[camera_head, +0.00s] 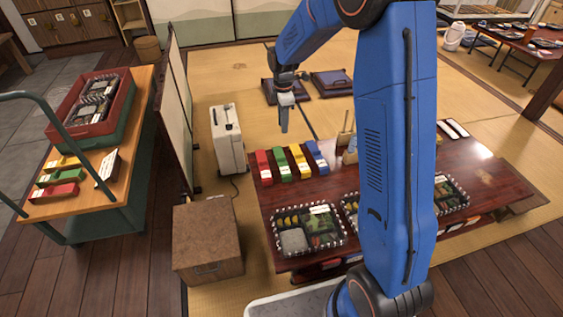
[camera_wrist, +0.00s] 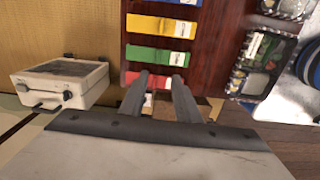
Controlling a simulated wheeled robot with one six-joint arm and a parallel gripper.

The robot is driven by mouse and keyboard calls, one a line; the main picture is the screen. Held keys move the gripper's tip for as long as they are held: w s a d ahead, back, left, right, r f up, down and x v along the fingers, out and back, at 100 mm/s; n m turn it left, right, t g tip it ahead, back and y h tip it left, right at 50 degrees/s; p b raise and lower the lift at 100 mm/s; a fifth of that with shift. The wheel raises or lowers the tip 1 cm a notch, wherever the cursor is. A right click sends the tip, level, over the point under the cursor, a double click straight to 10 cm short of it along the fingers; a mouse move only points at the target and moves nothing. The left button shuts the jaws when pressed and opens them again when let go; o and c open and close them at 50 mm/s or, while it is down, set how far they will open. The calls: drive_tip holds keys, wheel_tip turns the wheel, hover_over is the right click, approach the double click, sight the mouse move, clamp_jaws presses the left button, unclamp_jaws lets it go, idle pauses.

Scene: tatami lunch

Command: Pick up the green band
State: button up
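A green band (camera_head: 281,164) with a white label lies on the dark red low table between a red band (camera_head: 263,167) and a yellow band (camera_head: 300,161). In the wrist view the green band (camera_wrist: 157,55) lies just beyond my fingertips, not touched as far as I can see. My gripper (camera_head: 284,127) hangs pointing down, above and behind the row of bands. In the wrist view my gripper (camera_wrist: 161,76) has two grey fingers apart with nothing held between them; the red band (camera_wrist: 133,77) shows partly hidden behind them. Another green band (camera_head: 58,177) lies on the cart at the left.
A blue band (camera_head: 317,157) ends the row. Lunch boxes (camera_head: 307,231) stand along the table's front. A white case (camera_head: 228,140) stands left of the table, a brown box (camera_head: 207,241) in front of it. The cart (camera_head: 105,204) carries a red crate (camera_head: 75,129).

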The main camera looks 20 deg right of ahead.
approach(281, 154)
drive_tip(key=s, duration=0.2)
drive_tip(key=s+f, duration=0.1)
drive_tip(key=s, duration=0.1)
drive_tip(key=shift+a, duration=0.2)
drive_tip(key=shift+w+a+f, duration=0.15)
drive_tip(key=shift+f, duration=2.55)
clamp_jaws()
